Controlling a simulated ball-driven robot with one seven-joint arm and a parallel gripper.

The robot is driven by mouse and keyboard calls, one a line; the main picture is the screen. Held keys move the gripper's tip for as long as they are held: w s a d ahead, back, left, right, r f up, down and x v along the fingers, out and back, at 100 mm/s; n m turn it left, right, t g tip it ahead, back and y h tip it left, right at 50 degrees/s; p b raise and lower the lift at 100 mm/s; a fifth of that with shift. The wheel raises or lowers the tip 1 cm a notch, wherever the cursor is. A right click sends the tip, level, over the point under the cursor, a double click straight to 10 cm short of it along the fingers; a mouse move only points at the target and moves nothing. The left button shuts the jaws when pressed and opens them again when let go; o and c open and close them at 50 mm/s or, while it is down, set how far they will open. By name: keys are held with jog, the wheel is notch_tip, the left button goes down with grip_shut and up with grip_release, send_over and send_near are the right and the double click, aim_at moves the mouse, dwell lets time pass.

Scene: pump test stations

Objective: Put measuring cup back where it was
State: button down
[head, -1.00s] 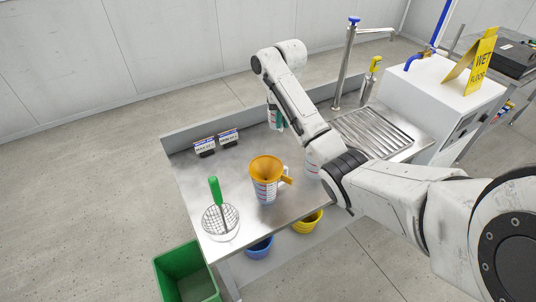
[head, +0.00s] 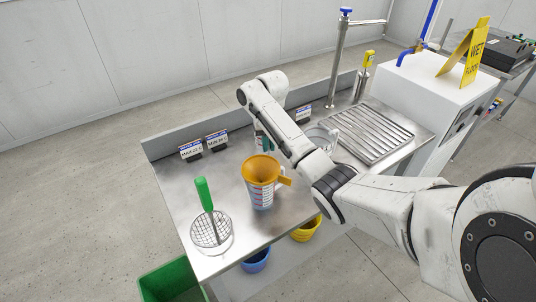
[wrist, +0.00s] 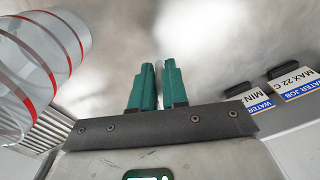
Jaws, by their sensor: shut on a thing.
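A clear measuring cup (head: 320,138) shows partly behind my forearm, beside the drain grate. In the wrist view a clear cup with red bands (wrist: 45,60) fills the left side, apart from my fingers. A graduated jug (head: 262,194) stands on the steel table with an orange funnel (head: 260,169) in its top. My gripper (wrist: 158,75) has its teal fingers close together, with a narrow gap, over the table; it also shows in the head view (head: 263,143) behind the funnel. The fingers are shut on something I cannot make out.
A strainer with a green handle (head: 205,195) lies at the near left of the table (head: 185,195). A drain grate (head: 372,132) and a tap (head: 338,60) are at the right. A green bin (head: 175,280) stands below.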

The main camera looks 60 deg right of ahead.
jog(key=shift+f, duration=2.15)
jog(key=shift+f, duration=0.15)
jog(key=c, duration=1.1)
grip_release()
jog(key=shift+c, duration=0.2)
notch_tip(320, 180, up, 12)
jog(key=p, duration=0.2)
jog(key=shift+s+r+p, duration=0.2)
jog(key=shift+s+p, duration=0.05)
jog(key=shift+p, duration=0.15)
jog(key=shift+d, duration=0.1)
